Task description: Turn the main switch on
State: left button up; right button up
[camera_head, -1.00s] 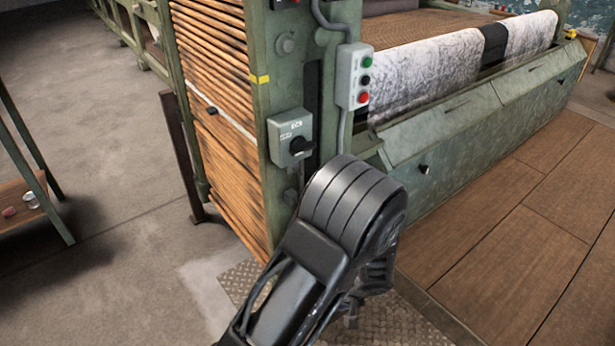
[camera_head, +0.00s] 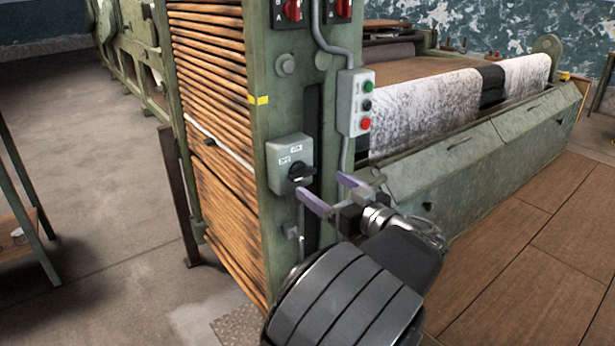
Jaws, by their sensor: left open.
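A grey switch box (camera_head: 289,163) is fixed to the green machine post. It carries a black rotary knob (camera_head: 301,173) on its lower right and small white labels. The knob's exact setting is hard to read at this size. My left gripper (camera_head: 329,194) is open and empty, with its two purple-tipped fingers spread apart. It is just below and to the right of the knob, and the left fingertip shows close under the switch box. I cannot tell the depth gap between them. My right gripper is not in view.
A grey button box (camera_head: 356,103) with green, black and red buttons is on the post above my gripper. Two red rotary switches (camera_head: 291,10) sit at the top. A grey conduit (camera_head: 325,40) runs down the post. A slatted wooden stack (camera_head: 215,120) is left.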

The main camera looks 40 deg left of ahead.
aim_at(306, 174)
pick_arm(q)
jog(key=x, duration=0.6)
jog(key=shift+w+a, duration=0.15)
jog(key=shift+a, duration=0.2)
jog(key=shift+c, duration=0.5)
jog(key=c, duration=1.3)
